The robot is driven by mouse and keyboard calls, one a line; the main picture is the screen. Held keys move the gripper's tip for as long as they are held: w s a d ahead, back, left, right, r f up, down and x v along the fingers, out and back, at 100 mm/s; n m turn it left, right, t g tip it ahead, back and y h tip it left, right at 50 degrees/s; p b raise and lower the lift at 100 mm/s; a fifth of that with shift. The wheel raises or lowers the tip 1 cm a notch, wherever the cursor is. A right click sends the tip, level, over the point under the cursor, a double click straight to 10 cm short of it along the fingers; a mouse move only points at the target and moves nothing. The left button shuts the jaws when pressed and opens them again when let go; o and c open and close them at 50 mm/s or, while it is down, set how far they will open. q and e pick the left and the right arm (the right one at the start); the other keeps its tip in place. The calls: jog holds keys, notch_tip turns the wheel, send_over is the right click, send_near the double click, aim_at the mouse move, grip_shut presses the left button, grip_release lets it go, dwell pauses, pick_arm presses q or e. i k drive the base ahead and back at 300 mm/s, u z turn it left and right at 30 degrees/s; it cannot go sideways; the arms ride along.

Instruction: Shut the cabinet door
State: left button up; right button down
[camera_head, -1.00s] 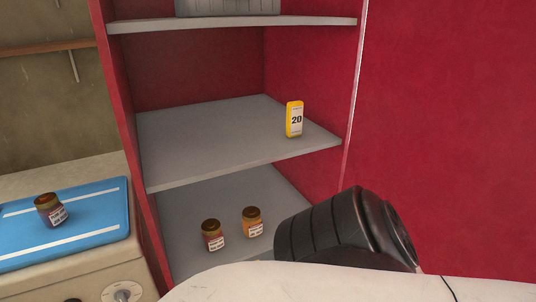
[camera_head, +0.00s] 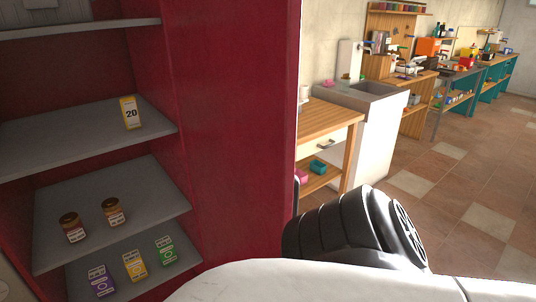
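The red cabinet stands open at the left, its grey shelves (camera_head: 75,137) exposed. Its red door (camera_head: 235,130) appears as a tall panel right of the shelves, standing open, with its free edge near the middle of the view. A black and white part of my own arm crosses the bottom right, in front of the door's lower part. A small dark piece shows at the door's free edge just above this arm; I cannot tell what it is. Neither gripper can be made out.
A yellow box marked 20 (camera_head: 130,113) stands on a shelf. Two jars (camera_head: 113,212) and several small cartons (camera_head: 134,266) stand lower. Beyond the door are a wooden table (camera_head: 330,122), a sink (camera_head: 365,98) and benches. Tiled floor (camera_head: 450,190) is open at right.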

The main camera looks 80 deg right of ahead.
aim_at(236, 64)
jog(key=k, duration=0.3)
jog(key=u, duration=1.5)
jog(key=k, duration=1.35)
jog(key=z, duration=2.35)
jog(key=i, duration=0.5)
jog(key=z, duration=0.05)
jog(key=k, duration=0.5)
jog(key=u, duration=0.95)
jog(key=i, duration=0.2)
jog(key=z, duration=0.8)
